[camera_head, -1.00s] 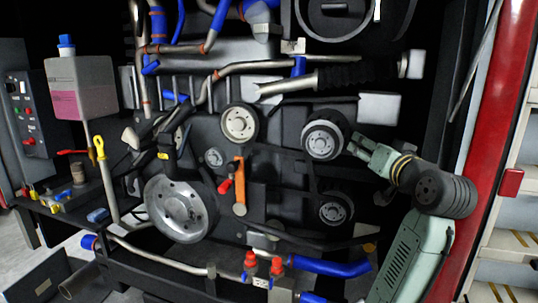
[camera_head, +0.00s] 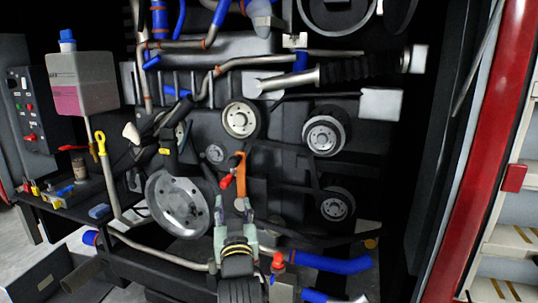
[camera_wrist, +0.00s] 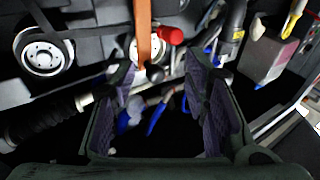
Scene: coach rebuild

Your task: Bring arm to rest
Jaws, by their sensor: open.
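My gripper (camera_head: 236,218) is in the lower middle of the head view, in front of the engine's lower part. Its two fingers point up and stand apart with nothing between them. In the wrist view, my gripper (camera_wrist: 168,85) shows both dark-padded fingers spread wide, with a dark gap and blue parts seen beyond. An orange bar (camera_head: 240,183) with a red knob is just above the fingertips in the head view. The orange bar (camera_wrist: 143,30) also shows beyond the fingertips in the wrist view; I cannot tell if anything touches.
The engine carries several pulleys, including a large silver one (camera_head: 180,205). Blue-ended pipes (camera_head: 330,262) and a red-capped valve (camera_head: 278,262) lie low in front. A tank of pink fluid (camera_head: 82,85) and a side shelf (camera_head: 70,208) stand left. A red post (camera_head: 480,150) stands right.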

